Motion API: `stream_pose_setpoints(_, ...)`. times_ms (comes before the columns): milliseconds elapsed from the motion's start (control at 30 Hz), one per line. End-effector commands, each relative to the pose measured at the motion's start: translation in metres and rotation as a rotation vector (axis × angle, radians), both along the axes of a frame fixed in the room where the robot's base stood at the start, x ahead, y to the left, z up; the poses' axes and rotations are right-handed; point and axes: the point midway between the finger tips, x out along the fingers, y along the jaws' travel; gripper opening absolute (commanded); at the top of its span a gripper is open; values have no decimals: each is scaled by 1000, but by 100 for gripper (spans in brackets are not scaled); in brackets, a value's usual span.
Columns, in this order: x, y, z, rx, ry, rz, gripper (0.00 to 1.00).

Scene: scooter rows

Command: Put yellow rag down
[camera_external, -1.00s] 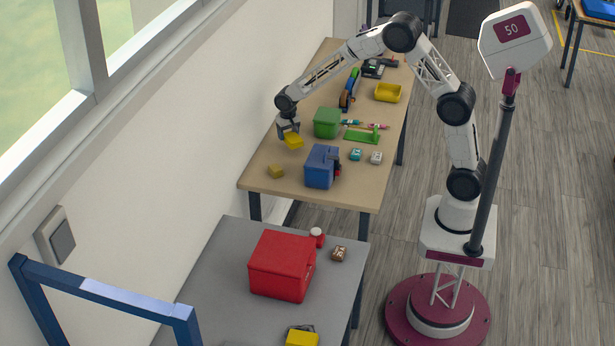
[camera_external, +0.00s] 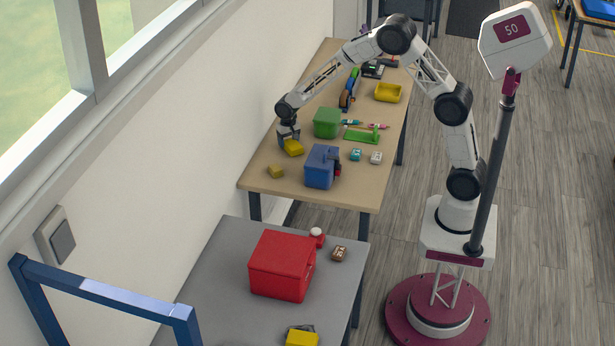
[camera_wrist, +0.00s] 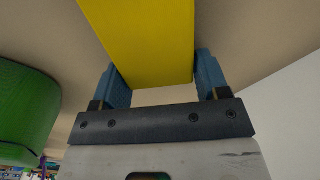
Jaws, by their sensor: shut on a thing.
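The yellow rag (camera_external: 293,148) is a folded yellow block in the external view, held at my gripper (camera_external: 288,138) low over the left side of the wooden table. In the wrist view the yellow rag (camera_wrist: 145,40) sits between the two blue fingers of my gripper (camera_wrist: 163,82). My gripper is shut on it. I cannot tell whether the rag touches the tabletop.
A green box (camera_external: 327,122) stands right of my gripper, and also shows in the wrist view (camera_wrist: 25,105). A blue box (camera_external: 320,167) stands in front to the right. The wooden table (camera_external: 258,180) has bare room at its front left. The wall is close on the left.

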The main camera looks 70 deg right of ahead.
Motion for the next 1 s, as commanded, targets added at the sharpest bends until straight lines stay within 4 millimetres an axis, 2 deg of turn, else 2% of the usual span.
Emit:
stream_pose_setpoints(67,0,0,-2,0,0,0,46)
stream_pose_setpoints(100,0,0,-1,0,0,0,74)
stream_pose_setpoints(233,0,0,-1,0,0,0,94)
stream_pose_setpoints(667,0,0,3,0,0,0,94)
stream_pose_setpoints(833,0,0,16,-1,-2,0,94)
stream_pose_setpoints(1000,0,0,38,-1,-2,0,94)
